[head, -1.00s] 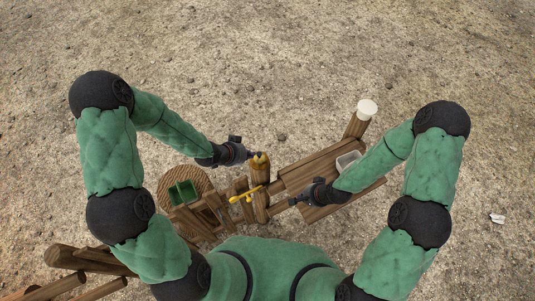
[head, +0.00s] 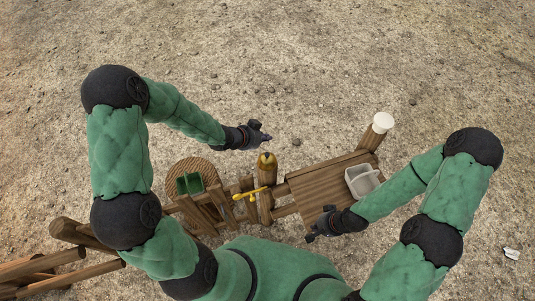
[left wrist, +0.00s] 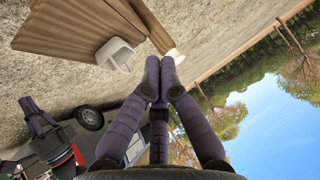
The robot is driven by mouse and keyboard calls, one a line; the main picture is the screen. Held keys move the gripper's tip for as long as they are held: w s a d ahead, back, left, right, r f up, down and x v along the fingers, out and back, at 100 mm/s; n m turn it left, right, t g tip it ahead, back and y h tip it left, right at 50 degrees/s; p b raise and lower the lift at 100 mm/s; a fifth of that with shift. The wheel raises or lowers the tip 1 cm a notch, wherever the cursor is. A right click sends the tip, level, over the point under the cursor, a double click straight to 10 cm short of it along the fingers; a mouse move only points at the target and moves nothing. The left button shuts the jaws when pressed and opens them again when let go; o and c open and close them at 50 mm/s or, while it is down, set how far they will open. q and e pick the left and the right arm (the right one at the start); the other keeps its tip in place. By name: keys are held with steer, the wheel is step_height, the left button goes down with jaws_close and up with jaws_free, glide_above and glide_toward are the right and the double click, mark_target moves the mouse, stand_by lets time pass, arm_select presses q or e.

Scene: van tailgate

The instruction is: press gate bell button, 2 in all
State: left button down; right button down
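A yellow fitting with a dark middle, which looks like the gate bell (head: 267,160), sits on top of the upright wooden post (head: 266,177). Its button is too small to make out. My left gripper (head: 266,137) is just beyond the post top in the head view, apart from it. In the left wrist view its purple fingers (left wrist: 160,68) are drawn together at the tips with nothing between them. My right gripper (head: 313,236) is low by the near edge of the wooden board, apart from the bell; its finger opening is unclear.
A yellow handle (head: 250,195) sticks out left of the post. A wooden board (head: 322,187) carries a white tray (head: 374,179), with a white-capped post (head: 383,123) behind. A green box (head: 183,186) stands on a round wooden top (head: 177,173) at left. Beyond is open ground.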

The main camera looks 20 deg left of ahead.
mark_target(265, 155)
arm_select(q)
steer(key=shift+f+b, duration=3.65)
steer(key=shift+f, duration=0.75)
steer(key=shift+f, duration=0.1)
steer(key=shift+f+b, duration=0.3)
steer(key=shift+b, duration=0.1)
steer(key=shift+f+b, duration=0.5)
steer(key=shift+f, duration=0.05)
steer(key=shift+r+p, duration=0.8)
steer(key=shift+r, duration=0.2)
steer(key=shift+r+p, duration=2.1)
steer(key=shift+r, duration=0.45)
